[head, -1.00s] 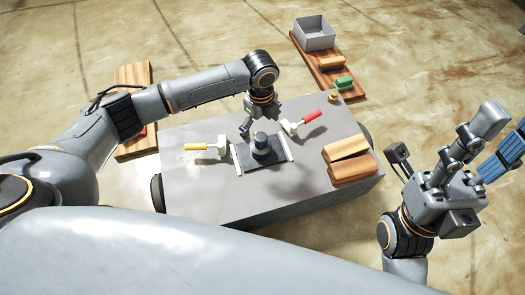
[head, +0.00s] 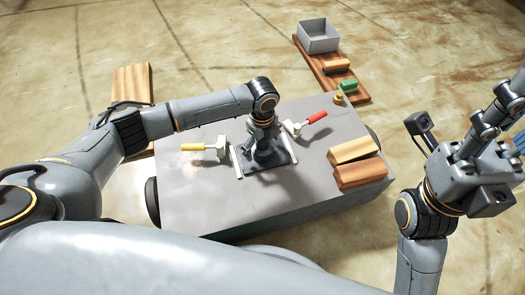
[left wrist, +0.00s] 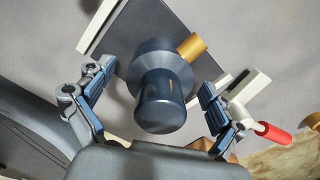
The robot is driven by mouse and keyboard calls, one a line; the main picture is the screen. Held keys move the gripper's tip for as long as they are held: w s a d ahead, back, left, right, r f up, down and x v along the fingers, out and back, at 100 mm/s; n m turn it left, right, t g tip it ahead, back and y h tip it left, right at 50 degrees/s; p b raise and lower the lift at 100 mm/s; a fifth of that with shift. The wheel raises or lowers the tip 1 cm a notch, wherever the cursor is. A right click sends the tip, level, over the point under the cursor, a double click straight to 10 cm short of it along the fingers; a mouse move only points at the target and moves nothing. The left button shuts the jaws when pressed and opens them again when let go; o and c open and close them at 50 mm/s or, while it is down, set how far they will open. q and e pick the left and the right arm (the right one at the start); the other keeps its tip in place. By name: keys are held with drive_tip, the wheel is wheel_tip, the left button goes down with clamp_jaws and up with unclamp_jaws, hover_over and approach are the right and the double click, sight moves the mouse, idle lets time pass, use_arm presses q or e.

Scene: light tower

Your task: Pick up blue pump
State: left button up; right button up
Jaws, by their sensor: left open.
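The blue pump (left wrist: 160,95) is a dark blue cylinder with a wider collar and a brass-coloured stub on its side. It stands on a dark plate (head: 282,157) on the grey workbench, between two toggle clamps. My left gripper (left wrist: 153,90) is open, with one finger on each side of the pump and visible gaps to it. In the head view my left gripper (head: 265,142) points down over the pump and hides most of it. My right gripper (head: 505,120) is at the right edge, away from the bench and partly cut off.
A yellow-handled clamp (head: 190,147) and a red-handled clamp (head: 317,117) flank the plate closely. Wooden blocks (head: 358,171) lie on the bench's right. The bench's left part is mostly clear.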

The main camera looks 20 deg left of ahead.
use_arm(q)
drive_tip(key=c, duration=1.7)
drive_tip(key=shift+r, duration=0.15)
drive_tip(key=shift+c, duration=1.1)
drive_tip(key=shift+r, duration=0.1)
